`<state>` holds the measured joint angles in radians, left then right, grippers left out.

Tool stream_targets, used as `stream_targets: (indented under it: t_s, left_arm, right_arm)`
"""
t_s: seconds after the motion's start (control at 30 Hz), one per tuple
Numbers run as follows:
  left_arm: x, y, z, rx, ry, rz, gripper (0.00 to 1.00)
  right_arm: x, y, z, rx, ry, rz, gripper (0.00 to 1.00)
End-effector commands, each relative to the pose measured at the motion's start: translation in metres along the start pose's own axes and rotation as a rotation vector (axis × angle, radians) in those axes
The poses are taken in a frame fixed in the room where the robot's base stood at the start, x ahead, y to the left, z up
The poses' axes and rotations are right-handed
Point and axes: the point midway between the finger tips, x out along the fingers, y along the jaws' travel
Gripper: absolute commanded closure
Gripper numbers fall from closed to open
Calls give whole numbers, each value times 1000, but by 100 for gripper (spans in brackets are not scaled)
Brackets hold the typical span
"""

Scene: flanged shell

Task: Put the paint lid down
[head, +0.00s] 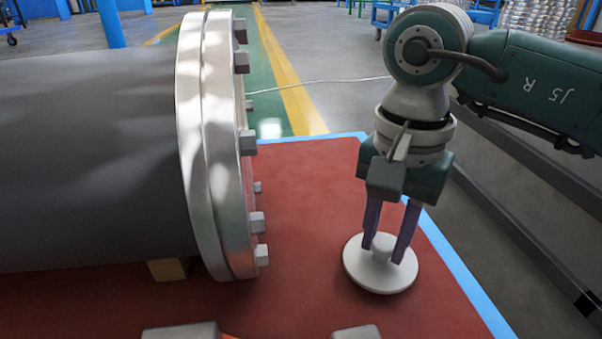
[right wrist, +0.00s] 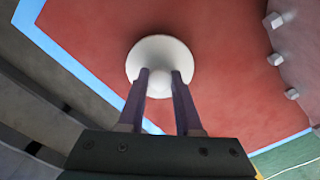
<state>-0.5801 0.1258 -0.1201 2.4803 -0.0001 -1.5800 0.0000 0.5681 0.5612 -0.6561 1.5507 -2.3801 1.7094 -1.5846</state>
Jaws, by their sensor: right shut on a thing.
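The paint lid is a white round disc (head: 366,279) with a knob in its middle. It is at the right of the red mat in the head view and near the top middle of the right wrist view (right wrist: 160,47). My right gripper (head: 384,255) points down and its two purple fingers are shut on the lid's knob, one on each side. The lid looks level and is close to the red mat; I cannot tell whether it touches it. My left gripper does not show clearly in either view.
A large grey flanged shell (head: 95,160) with a bolted metal flange (head: 215,150) fills the left. The red mat (head: 300,220) has a blue edge (head: 460,270) on the right, with grey floor beyond. Bare red mat lies between the flange and the lid.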

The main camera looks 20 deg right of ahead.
Motion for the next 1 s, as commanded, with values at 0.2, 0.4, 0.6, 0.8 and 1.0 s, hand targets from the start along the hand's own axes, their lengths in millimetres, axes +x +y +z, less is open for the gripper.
stream_targets:
  t_s: [0.2, 0.4, 0.6, 0.8, 1.0]
  left_arm:
    - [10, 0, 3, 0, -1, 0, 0]
    - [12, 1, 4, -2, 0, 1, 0]
    - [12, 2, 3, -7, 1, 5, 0]
    - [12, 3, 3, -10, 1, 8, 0]
    - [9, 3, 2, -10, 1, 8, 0]
  right_arm:
    - [14, 0, 0, 0, -1, 0, 100]
    - [17, 0, 0, 0, 0, 0, 100]
    - [17, 0, 0, 0, 0, 0, 50]
    - [17, 0, 0, 0, 0, 0, 37]
    - [14, 0, 0, 0, -1, 0, 37]
